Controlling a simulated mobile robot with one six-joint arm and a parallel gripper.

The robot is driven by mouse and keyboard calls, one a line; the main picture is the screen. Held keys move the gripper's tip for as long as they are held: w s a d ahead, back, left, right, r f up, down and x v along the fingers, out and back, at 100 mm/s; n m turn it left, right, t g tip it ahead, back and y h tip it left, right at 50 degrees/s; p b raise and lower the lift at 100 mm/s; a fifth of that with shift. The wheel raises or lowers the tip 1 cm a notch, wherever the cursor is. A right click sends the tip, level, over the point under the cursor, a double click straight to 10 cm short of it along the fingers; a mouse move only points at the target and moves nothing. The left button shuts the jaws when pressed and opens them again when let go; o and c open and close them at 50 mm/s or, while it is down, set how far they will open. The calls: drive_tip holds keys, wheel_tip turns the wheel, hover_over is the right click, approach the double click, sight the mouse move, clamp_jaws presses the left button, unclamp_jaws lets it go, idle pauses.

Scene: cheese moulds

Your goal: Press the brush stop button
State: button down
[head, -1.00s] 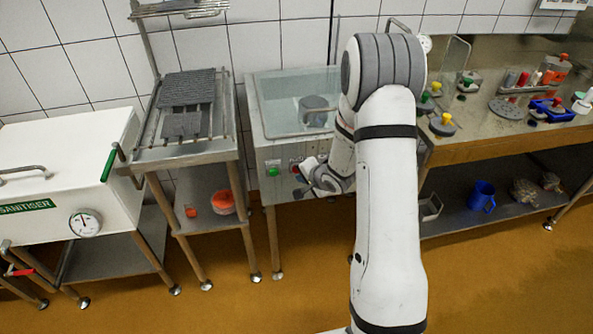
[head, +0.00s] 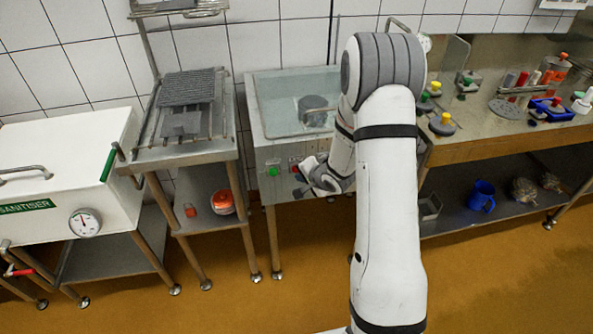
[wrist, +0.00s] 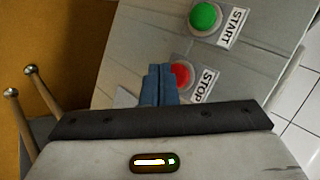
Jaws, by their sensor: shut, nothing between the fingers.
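The red stop button (wrist: 182,76) is on the grey front panel of the brush machine, beside its STOP label (wrist: 204,84) in the wrist view. In the head view the red button (head: 295,168) shows just above my gripper. My gripper (wrist: 160,70) is shut and empty, its blue fingertips just beside the red button and covering part of it. I cannot tell whether they touch it. In the head view my gripper (head: 303,182) is at the machine's front. The green start button (wrist: 204,17) is further up in the wrist view, with its START label (wrist: 233,27).
The machine has a clear-lidded basin (head: 290,105). A rack table with grey mats (head: 188,90) and a white sanitiser box (head: 60,170) stand to the left. A workbench (head: 480,135) with coloured-knob moulds stands to the right. The floor in front is clear.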

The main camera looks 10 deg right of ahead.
idle(0.7)
drive_tip(key=shift+w+p, duration=0.4)
drive_tip(key=shift+p, duration=0.05)
drive_tip(key=shift+w+p, duration=0.35)
drive_tip(key=shift+w, duration=0.15)
idle(0.5)
idle(0.4)
drive_tip(key=shift+s, duration=0.9)
drive_tip(key=shift+s, duration=2.5)
